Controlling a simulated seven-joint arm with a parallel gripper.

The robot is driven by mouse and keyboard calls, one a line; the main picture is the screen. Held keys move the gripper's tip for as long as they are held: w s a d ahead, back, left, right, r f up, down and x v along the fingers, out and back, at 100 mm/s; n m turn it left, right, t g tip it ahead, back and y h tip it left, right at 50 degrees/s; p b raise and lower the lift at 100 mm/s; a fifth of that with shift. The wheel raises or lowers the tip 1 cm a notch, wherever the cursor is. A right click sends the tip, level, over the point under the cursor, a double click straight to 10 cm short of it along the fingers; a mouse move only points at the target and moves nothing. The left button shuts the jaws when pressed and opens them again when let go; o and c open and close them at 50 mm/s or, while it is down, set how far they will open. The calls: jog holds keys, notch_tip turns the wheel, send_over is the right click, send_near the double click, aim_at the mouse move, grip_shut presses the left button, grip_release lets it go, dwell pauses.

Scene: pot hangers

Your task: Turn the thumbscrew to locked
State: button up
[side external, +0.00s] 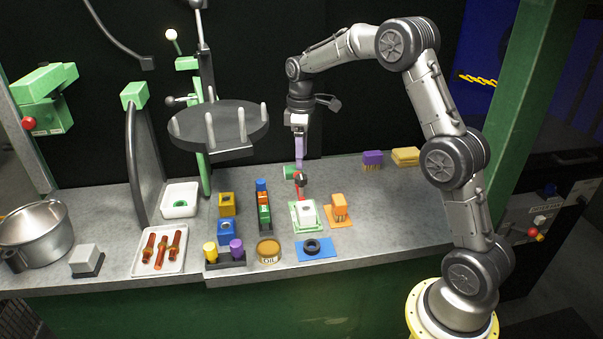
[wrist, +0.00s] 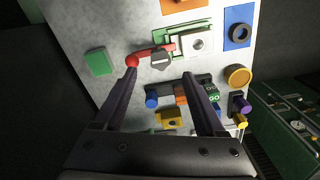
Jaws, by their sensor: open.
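A small fixture stands on the bench below my gripper (side external: 300,157). It has a dark knob (side external: 301,180), a red lever (side external: 298,190) and a green part (side external: 289,172) beside it. In the wrist view the red lever (wrist: 150,52) has a round red end, and a grey faceted knob (wrist: 161,61) sits next to it. I take this knob to be the thumbscrew; no lock marking is readable. My gripper also shows in the wrist view (wrist: 161,76), its two fingers spread apart with nothing held between them. The knob appears ahead of the fingertips; contact cannot be told.
A row of coloured blocks (side external: 263,205) lies left. A dark round rack with pegs (side external: 220,140) rises left of my gripper. The bench to the right is mostly clear.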

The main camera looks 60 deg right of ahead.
aim_at(301, 177)
jog(key=shift+f, duration=3.2)
grip_shut()
